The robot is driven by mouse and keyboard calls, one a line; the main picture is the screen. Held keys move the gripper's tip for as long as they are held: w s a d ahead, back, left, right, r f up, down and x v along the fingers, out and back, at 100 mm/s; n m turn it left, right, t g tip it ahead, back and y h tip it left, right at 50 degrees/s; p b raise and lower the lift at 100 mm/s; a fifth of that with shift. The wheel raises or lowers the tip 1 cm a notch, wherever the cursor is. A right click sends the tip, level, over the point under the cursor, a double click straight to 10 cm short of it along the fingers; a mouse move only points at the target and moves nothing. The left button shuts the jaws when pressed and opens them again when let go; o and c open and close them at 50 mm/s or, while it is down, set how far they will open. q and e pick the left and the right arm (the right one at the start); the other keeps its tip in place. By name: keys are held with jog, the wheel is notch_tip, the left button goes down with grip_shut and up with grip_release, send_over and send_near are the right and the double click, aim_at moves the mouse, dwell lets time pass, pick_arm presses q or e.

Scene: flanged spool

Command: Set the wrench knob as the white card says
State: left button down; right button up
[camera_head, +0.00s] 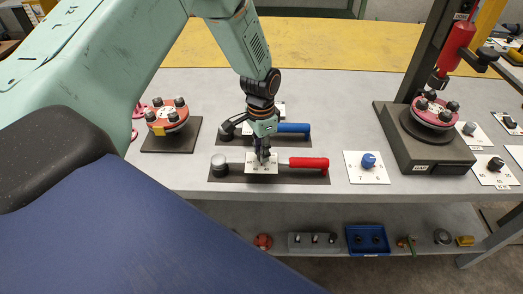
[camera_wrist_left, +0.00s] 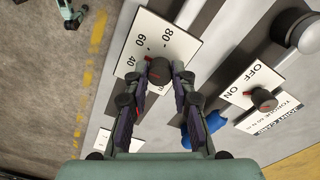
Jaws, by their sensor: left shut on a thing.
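The wrench knob (camera_wrist_left: 158,68) is dark and round, on a white dial plate (camera_wrist_left: 172,42) marked 40, 60 and 80. My left gripper (camera_wrist_left: 164,82) is shut on this knob, one finger on each side. In the head view my left gripper (camera_head: 262,157) reaches down onto the dial plate (camera_head: 253,169) of the front, red-handled wrench (camera_head: 308,163) and hides the knob. A small reddish mark shows on the knob, but I cannot tell its exact setting. The white card (camera_wrist_left: 283,118) reads torque 60 N m, partly cut off. My right gripper is out of view.
A blue-handled wrench (camera_head: 293,128) lies just behind. An OFF/ON plate (camera_wrist_left: 252,82) with a dark knob is beside the card. A blue knob on a numbered plate (camera_head: 356,175) stands to the right. Flanged spools stand left (camera_head: 167,117) and right (camera_head: 433,112).

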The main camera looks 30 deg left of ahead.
pick_arm(q)
jog(key=m, duration=0.5)
jog(key=shift+b, duration=0.4)
jog(key=shift+w+r+m, duration=0.1)
jog(key=shift+m, duration=0.2)
jog(key=c, duration=1.1)
grip_release()
notch_tip(320, 180, up, 12)
jog(key=shift+a, duration=0.1)
